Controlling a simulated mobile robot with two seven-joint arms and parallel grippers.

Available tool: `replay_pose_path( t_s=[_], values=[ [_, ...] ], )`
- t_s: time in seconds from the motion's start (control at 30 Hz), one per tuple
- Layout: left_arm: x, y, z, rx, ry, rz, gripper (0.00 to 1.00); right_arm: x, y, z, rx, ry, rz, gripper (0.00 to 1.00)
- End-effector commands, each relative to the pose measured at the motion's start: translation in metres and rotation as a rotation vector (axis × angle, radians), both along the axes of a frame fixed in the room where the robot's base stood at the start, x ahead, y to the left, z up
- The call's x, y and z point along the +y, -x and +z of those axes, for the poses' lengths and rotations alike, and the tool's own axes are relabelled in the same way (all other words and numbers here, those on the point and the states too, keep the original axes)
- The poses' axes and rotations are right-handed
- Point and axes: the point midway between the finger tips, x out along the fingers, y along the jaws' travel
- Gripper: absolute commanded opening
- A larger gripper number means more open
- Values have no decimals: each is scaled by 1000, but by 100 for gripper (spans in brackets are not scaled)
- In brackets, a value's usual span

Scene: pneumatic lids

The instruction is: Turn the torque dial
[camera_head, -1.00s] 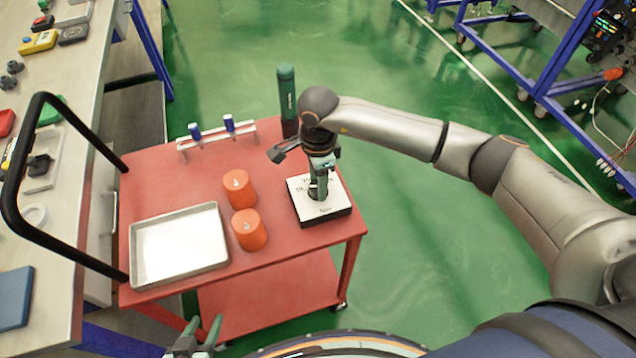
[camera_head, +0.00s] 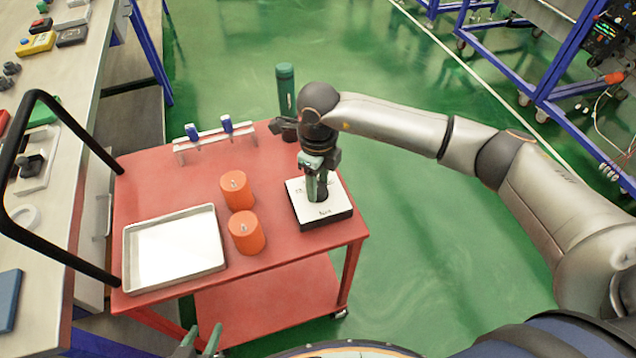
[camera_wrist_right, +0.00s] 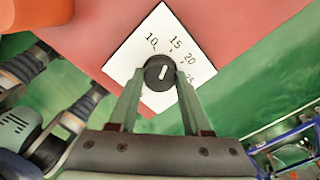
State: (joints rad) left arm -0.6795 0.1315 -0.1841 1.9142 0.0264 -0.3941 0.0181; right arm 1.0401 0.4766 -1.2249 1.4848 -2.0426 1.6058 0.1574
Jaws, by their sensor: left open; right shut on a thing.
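The torque dial (camera_wrist_right: 158,71) is a round black knob with a white pointer line, on a white plate (camera_wrist_right: 136,63) printed with 10, 15, 20 and a partly hidden number. The pointer aims up and slightly right, between 10 and 15. My right gripper (camera_wrist_right: 160,82) is shut on the dial, with one green finger on each side of it. In the head view the plate tops a dark-sided box (camera_head: 335,213) on the cart, and my right gripper (camera_head: 317,193) reaches down onto it, hiding most of the dial. My left gripper (camera_head: 203,340) is open and empty at the bottom edge.
The red cart (camera_head: 285,250) also carries two orange cylinders (camera_head: 237,191) (camera_head: 246,232), a metal tray (camera_head: 175,285), a rack (camera_head: 200,143) with blue-handled tools, and a tall green cylinder (camera_head: 285,90) behind my right wrist. A workbench (camera_head: 70,180) stands left; green floor is open to the right.

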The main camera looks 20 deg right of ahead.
Motion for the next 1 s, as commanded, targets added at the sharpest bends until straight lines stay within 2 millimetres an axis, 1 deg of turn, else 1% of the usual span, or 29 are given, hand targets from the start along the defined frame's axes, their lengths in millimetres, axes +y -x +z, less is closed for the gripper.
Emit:
replay_pose_path(
  t_s=[0.1, 0.3, 0.8, 0.83, 1.0],
  values=[
    [0, 0, -1, 0, 0, 0, 50, -1, -1, 1, -1, 3, -52, 0],
    [0, 0, -2, 0, 0, 0, 50, -1, 0, 1, -1, 2, -103, 0],
    [0, 0, -2, -1, 0, 0, 50, -1, -1, 1, -1, 2, -117, 0],
    [0, 0, -2, -1, 0, 0, 50, -1, -1, 1, -1, 2, -116, 52],
    [0, 0, -2, -1, 0, 0, 50, -1, 0, 1, -1, 1, -116, 71]
  ],
)
